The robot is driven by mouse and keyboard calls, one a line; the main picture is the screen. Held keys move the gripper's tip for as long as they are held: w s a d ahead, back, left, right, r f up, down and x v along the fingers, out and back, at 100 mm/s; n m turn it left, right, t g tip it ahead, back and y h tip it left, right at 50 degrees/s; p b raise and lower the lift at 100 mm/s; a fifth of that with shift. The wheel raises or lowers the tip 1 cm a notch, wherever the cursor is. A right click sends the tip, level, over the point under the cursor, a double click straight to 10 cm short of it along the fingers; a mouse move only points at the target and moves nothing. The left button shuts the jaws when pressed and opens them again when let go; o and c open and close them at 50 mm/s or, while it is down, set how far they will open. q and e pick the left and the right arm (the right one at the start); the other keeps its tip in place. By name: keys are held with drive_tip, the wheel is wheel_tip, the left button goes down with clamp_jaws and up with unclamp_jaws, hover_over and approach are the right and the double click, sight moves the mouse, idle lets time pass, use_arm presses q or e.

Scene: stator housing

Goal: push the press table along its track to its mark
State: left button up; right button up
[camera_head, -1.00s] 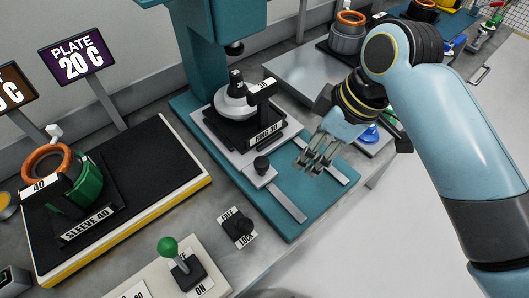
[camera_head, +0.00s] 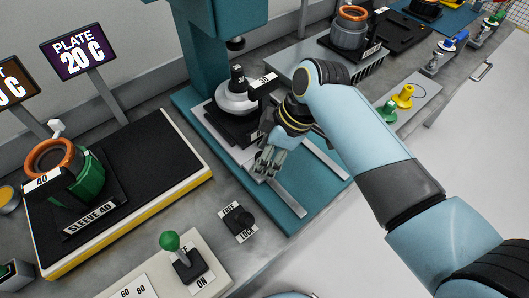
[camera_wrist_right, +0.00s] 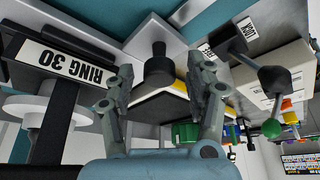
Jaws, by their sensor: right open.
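The press table (camera_head: 238,152) is a pale plate on rails (camera_head: 288,200) over the teal press base. It carries a black fixture, labelled RING 30 in the right wrist view (camera_wrist_right: 64,62), with a pale ring part (camera_head: 236,98) below the press ram. My right gripper (camera_head: 267,163) is at the table's front edge and hides part of it. In the right wrist view, its open fingers (camera_wrist_right: 160,72) stand either side of a black knob (camera_wrist_right: 158,68); contact cannot be told. I cannot make out the mark. My left gripper is not in view.
A FREE/LOCK knob (camera_head: 239,221) sits in front of the press. A green-topped lever (camera_head: 170,242) stands on a pale box at the front. A black heating plate (camera_head: 150,160) with a green sleeve fixture lies left. Yellow and green pieces (camera_head: 402,96) stand right of my arm.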

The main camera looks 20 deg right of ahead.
drive_tip(key=shift+f, duration=0.1)
clamp_jaws()
idle(0.3)
